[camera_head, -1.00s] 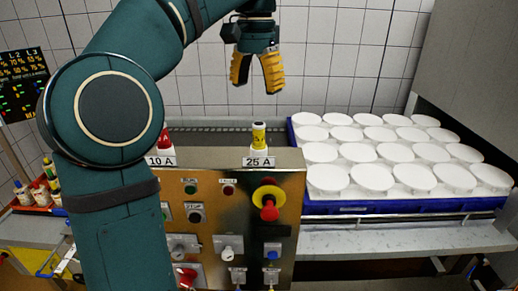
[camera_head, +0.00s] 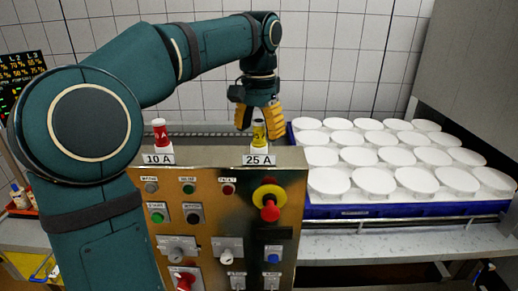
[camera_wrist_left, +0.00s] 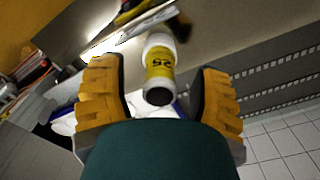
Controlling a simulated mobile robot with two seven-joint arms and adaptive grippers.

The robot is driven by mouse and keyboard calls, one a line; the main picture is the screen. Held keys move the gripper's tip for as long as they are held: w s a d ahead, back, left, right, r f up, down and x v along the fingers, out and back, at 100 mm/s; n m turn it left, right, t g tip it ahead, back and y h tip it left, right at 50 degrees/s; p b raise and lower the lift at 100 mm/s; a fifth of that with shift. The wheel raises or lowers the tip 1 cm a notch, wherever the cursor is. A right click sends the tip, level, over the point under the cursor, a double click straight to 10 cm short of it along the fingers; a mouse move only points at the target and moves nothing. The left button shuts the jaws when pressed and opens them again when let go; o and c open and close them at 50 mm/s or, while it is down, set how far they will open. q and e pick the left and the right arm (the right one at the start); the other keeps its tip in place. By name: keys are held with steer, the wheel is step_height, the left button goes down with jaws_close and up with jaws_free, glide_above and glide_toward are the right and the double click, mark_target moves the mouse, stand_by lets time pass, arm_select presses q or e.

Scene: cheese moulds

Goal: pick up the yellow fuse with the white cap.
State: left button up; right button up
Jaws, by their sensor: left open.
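The yellow fuse (camera_head: 259,133) stands upright on the white block marked 25 A (camera_head: 259,154), on top of the brass control panel. In the left wrist view the fuse (camera_wrist_left: 160,66) shows a yellow band marked 25, a pale far end and a dark near end with a pale rim. I cannot tell clearly which part is a cap. My left gripper (camera_head: 260,122) points down over the fuse, with its orange fingers open on either side. In the wrist view the fingers (camera_wrist_left: 156,76) are spread with gaps to the fuse on both sides.
A red fuse (camera_head: 160,132) stands on the 10 A block (camera_head: 158,155) to the left. A blue tray (camera_head: 340,211) full of white moulds (camera_head: 330,181) lies to the right. The panel front (camera_head: 222,220) carries knobs and buttons. A tiled wall is behind.

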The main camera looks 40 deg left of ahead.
arm_select(q)
jaws_close()
steer(key=shift+r, duration=0.1)
